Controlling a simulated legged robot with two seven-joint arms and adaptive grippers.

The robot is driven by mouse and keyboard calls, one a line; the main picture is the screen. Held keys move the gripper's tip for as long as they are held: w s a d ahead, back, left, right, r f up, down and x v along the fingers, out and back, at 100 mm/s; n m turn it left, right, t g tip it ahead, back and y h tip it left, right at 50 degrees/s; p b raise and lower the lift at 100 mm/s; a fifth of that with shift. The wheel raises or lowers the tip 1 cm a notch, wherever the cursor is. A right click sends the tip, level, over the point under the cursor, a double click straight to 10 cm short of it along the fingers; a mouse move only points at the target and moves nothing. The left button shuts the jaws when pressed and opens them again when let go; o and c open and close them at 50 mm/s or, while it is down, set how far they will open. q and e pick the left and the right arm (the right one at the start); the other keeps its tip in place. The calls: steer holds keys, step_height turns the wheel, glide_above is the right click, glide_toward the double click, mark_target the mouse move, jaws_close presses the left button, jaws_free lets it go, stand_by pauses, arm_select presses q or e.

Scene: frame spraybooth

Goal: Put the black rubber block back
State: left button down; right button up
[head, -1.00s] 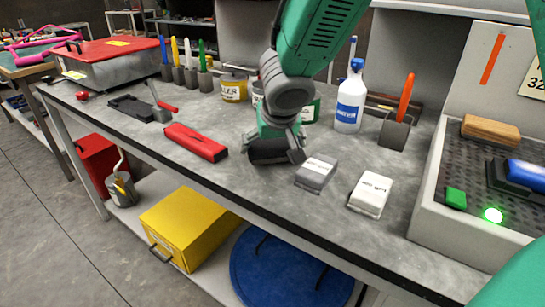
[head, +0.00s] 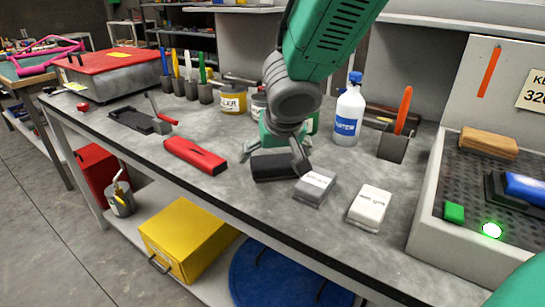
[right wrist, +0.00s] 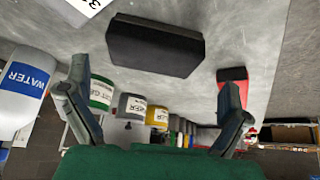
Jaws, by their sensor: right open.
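The black rubber block (head: 272,168) lies on the grey workbench (head: 237,196), left of the grey block (head: 315,186). In the right wrist view the block (right wrist: 152,46) sits ahead of the fingertips with a gap to them, and nothing is between the fingers. My right gripper (head: 276,157) is open, its fingers spread wide, just behind and above the block. It also shows in the right wrist view (right wrist: 150,92). My left gripper is out of view.
A white block (head: 369,207) lies right of the grey one, and a red tool (head: 195,156) lies to the left. A water bottle (head: 348,112), cans (head: 232,101) and brushes stand behind. A perforated tray (head: 428,215) with a lit green light is at the right.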

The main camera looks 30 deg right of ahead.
steer(key=p+v, duration=0.2)
steer(key=v, duration=0.5)
steer(key=shift+r, duration=0.15)
steer(key=shift+s, duration=0.1)
steer(key=shift+d, duration=0.1)
